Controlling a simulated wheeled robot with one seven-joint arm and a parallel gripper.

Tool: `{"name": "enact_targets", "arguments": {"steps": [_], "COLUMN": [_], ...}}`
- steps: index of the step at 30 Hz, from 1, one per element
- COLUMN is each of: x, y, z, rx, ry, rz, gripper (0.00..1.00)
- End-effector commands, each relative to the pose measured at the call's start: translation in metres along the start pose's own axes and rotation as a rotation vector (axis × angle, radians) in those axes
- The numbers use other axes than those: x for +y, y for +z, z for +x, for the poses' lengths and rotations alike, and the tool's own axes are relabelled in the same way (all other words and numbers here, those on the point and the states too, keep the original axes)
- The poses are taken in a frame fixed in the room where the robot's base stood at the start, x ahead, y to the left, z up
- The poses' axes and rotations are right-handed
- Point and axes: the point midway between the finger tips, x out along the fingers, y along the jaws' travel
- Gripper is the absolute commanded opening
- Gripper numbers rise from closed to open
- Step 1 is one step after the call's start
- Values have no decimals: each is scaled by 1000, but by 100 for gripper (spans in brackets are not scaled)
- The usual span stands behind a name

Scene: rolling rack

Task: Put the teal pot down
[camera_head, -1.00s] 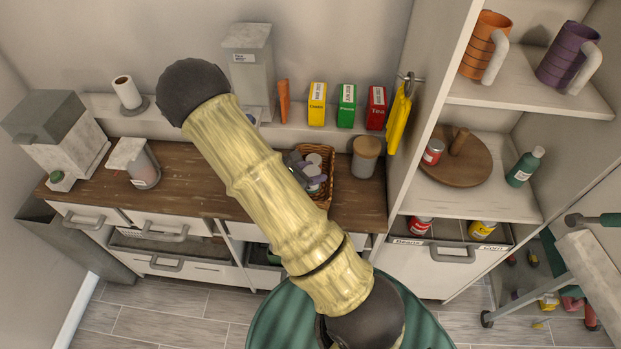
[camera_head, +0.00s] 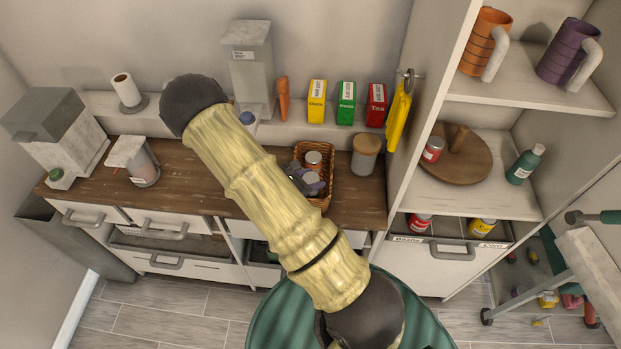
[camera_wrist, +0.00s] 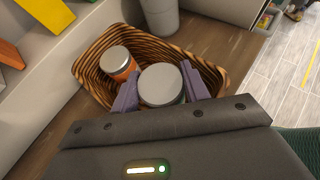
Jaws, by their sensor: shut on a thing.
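My gripper (camera_wrist: 160,92) is shut on a round pot with a pale grey lid (camera_wrist: 161,84), taken to be the teal pot. Its side is mostly hidden, so its colour hardly shows. The two purple fingers flank it. The pot is in or just over the near part of the wicker basket (camera_wrist: 90,70); I cannot tell whether it touches the bottom. In the head view my gripper (camera_head: 308,184) shows small at the basket (camera_head: 329,155), partly behind my arm.
An orange jar with a grey lid (camera_wrist: 117,62) stands in the basket beside the held pot. A grey canister with a wooden lid (camera_head: 365,160) stands right of the basket. Yellow (camera_head: 317,105), green (camera_head: 346,105) and red (camera_head: 376,106) boxes line the ledge behind. The wooden counter left is partly clear.

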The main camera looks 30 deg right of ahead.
Motion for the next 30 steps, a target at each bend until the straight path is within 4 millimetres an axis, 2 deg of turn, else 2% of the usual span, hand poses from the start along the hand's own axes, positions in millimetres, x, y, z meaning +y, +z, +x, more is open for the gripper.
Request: {"name": "enact_targets", "arguments": {"steps": [5, 6, 9, 20, 26, 30], "x": [0, 0, 0, 0, 0, 2], "y": [-2, -2, -2, 0, 13, 7], "z": [1, 1, 1, 0, -6, -31], "rx": [-1, 0, 0, 0, -1, 0], "ry": [0, 0, 0, 0, -1, 6], "rz": [0, 0, 0, 0, 1, 3], "gripper": [17, 47, 67, 67, 67, 67]}}
